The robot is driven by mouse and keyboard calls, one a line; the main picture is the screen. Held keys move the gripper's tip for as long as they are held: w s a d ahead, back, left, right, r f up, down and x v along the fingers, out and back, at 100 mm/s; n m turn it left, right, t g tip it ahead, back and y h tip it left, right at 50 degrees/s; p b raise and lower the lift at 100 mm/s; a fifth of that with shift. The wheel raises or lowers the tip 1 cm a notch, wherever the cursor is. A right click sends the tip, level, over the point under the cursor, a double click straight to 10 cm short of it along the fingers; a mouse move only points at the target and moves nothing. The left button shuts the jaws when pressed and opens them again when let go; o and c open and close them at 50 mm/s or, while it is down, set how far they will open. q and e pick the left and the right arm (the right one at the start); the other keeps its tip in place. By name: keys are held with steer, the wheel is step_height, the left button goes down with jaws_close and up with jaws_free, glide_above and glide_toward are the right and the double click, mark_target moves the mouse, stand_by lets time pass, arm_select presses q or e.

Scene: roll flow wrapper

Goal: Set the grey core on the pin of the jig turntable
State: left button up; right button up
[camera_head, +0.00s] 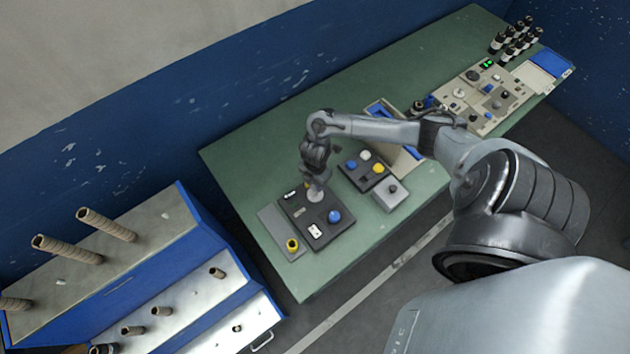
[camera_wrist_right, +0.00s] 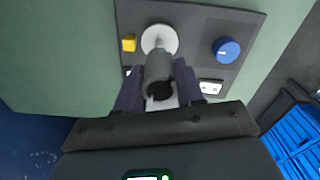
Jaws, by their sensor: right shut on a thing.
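My right gripper (camera_head: 315,180) points down over the dark jig board (camera_head: 318,236) on the green table. In the right wrist view its two dark fingers (camera_wrist_right: 158,90) are shut on the grey core (camera_wrist_right: 158,68), a short cylinder with a dark hole in its near end. The pale round turntable (camera_wrist_right: 148,37) with its thin pin (camera_wrist_right: 158,42) lies just beyond the core's far end. The pin shows there, and I cannot tell whether core and pin touch. The turntable also shows in the head view (camera_head: 315,195). My left gripper is not in view.
A button pad (camera_head: 365,170) and a grey box (camera_head: 391,195) stand right. A shelf with brown tubes (camera_head: 108,225) is left.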

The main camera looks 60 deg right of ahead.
steer(key=shift+f+b, duration=0.35)
steer(key=shift+f, duration=0.2)
steer(key=shift+r+p, duration=0.1)
steer(key=shift+p, duration=0.2)
steer(key=shift+f, duration=0.3)
stand_by(0.4)
steer(key=shift+f, duration=0.15)
stand_by(0.5)
steer(key=shift+f, duration=0.2)
steer(key=shift+f+b, duration=0.35)
steer(key=shift+b, duration=0.1)
steer(key=shift+f, duration=0.3)
stand_by(0.3)
